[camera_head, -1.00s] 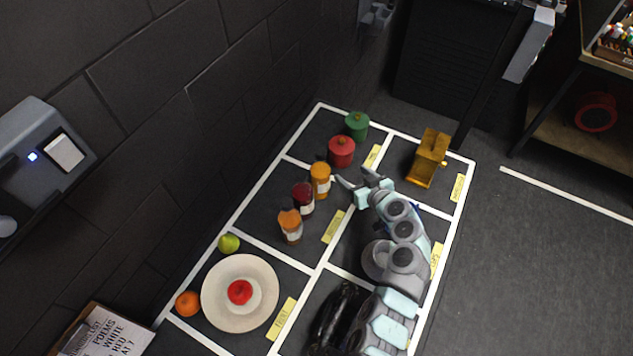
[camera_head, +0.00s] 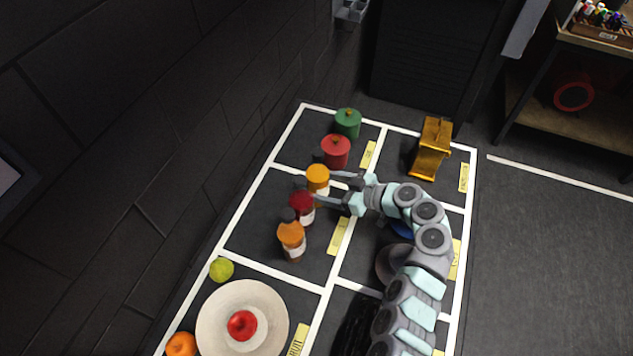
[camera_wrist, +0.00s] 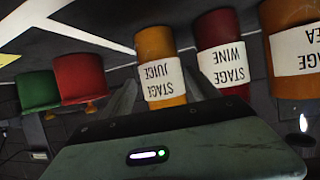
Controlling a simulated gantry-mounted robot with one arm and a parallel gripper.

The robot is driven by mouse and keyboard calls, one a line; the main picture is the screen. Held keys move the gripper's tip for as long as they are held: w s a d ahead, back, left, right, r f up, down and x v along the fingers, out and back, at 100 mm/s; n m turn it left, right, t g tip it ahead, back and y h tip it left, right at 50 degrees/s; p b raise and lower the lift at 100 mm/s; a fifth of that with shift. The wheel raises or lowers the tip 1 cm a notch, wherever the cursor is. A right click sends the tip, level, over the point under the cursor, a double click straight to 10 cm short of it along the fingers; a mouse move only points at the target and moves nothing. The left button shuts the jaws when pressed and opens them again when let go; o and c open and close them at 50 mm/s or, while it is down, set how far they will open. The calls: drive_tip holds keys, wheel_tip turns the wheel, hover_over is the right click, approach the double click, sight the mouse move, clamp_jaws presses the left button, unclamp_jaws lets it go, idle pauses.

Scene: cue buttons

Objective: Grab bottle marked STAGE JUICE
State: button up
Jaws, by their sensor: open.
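The STAGE JUICE bottle (camera_head: 317,179), orange-yellow with a white label, stands in a marked floor compartment. In the wrist view the STAGE JUICE bottle (camera_wrist: 155,45) appears upside down, its label readable between my two fingers. My gripper (camera_head: 325,189) is open at this bottle, with one finger beside it and the other reaching in on the side of the dark red bottle. My gripper also shows in the wrist view (camera_wrist: 161,88). The dark red STAGE WINE bottle (camera_wrist: 222,45) stands close beside; it also shows in the head view (camera_head: 302,204). I cannot tell whether a finger touches either bottle.
Another orange bottle (camera_head: 292,240) with a partly visible label stands beside the wine. A plate (camera_head: 272,302) with a red apple lies in front. A dark wall borders the left.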

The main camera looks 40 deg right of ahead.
sight(309, 183)
drive_tip(key=shift+r+x, duration=0.2)
drive_tip(key=shift+x, duration=2.75)
drive_tip(key=shift+a, duration=0.15)
drive_tip(key=shift+c, duration=0.4)
clamp_jaws()
drive_tip(key=shift+w, duration=0.1)
